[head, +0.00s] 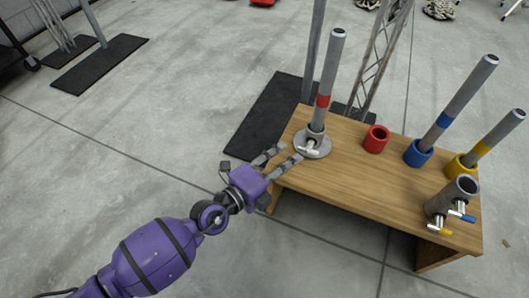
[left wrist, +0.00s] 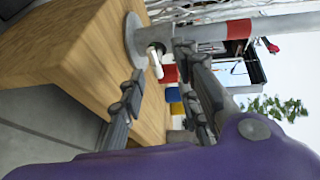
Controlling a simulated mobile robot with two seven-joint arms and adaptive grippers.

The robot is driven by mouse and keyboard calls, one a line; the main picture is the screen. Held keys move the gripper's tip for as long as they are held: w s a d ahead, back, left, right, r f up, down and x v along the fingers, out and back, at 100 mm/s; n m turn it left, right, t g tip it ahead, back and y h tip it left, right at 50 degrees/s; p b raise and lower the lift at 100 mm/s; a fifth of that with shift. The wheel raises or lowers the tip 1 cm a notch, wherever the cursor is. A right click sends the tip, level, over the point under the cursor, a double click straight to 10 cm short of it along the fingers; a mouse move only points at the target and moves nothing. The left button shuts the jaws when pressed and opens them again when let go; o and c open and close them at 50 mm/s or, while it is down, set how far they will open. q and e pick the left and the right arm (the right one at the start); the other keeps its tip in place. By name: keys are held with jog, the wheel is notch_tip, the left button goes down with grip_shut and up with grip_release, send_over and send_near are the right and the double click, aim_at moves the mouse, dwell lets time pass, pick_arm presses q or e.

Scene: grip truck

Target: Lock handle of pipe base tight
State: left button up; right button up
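The pipe base (head: 318,153) is a grey round flange with a short collar on the left end of a wooden bench. A grey pipe with a red band (head: 323,101) stands in it, slightly tilted. A small pale handle (head: 309,147) sticks out from the collar toward me. My left gripper (head: 291,151) is open at the near left side of the base. In the left wrist view the base (left wrist: 134,40) and the handle (left wrist: 155,62) show ahead, with the handle between the lines of the two fingers. I cannot tell whether the fingers touch it. My right gripper is not in view.
The wooden bench (head: 350,185) also bears a red ring (head: 376,139), blue (head: 418,153) and yellow (head: 460,167) rings with banded pipes in them, and a grey pipe clamp (head: 455,194) with handles. A metal truss (head: 380,60) stands behind.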

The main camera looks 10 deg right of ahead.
aim_at(309, 147)
pick_arm(q)
jog(key=shift+s+a+f, duration=0.2)
jog(key=shift+a+f, duration=0.05)
jog(key=shift+a, duration=0.1)
jog(key=shift+d+f, duration=0.1)
jog(key=b+x, duration=0.2)
jog(key=x, duration=0.6)
jog(key=shift+s+f, duration=0.1)
jog(key=shift+s, duration=0.05)
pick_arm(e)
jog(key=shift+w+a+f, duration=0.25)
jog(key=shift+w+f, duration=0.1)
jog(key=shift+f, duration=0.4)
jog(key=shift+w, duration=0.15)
pick_arm(q)
grip_shut()
